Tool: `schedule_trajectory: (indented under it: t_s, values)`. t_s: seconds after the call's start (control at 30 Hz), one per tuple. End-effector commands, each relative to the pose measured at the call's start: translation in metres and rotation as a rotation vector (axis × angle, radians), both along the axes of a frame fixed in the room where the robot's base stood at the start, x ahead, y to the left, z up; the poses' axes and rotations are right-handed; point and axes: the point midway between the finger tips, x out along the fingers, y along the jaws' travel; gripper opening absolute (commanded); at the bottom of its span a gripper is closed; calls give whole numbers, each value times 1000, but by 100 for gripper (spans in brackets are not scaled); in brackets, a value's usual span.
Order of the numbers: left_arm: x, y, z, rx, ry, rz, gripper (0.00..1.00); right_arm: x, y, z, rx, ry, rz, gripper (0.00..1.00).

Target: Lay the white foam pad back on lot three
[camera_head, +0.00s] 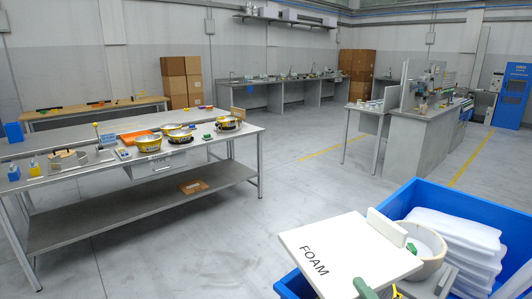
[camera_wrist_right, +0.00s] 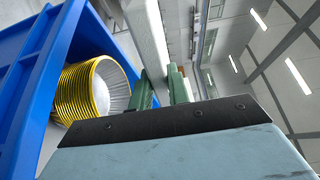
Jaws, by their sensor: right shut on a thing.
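A flat white pad marked FOAM (camera_head: 345,258) is at the bottom middle of the head view, slanted over the left side of a blue crate (camera_head: 402,198). My right gripper (camera_head: 380,291) has green fingers at the pad's near edge. In the right wrist view the gripper (camera_wrist_right: 163,88) is shut on the pale pad (camera_wrist_right: 149,35), seen edge-on between the fingers. A stack of yellow-rimmed cups (camera_wrist_right: 85,92) lies in the blue crate (camera_wrist_right: 32,75) there. No lot number is readable. The pad hides part of the crate. My left gripper is out of view.
Stacked white sheets or bags (camera_head: 460,235) fill the crate's right side. A workbench (camera_head: 105,172) with yellow-banded pans (camera_head: 148,142) stands at the left. A grey counter (camera_head: 430,135) stands back right. The floor (camera_head: 300,185) between them is clear.

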Motion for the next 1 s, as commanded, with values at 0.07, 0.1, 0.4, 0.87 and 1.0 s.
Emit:
schedule_trajectory:
  t_s: [0.07,0.1,0.4,0.87,1.0]
  values:
    - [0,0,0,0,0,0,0,-5,-1,3,11,2,-58,0]
    - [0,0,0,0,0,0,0,-7,-2,5,11,1,-85,0]
    - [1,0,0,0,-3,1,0,-20,-15,6,2,0,-219,0]
    - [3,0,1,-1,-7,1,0,-22,-18,6,1,-4,-234,0]
    - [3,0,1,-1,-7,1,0,-22,-17,6,1,-4,-234,0]
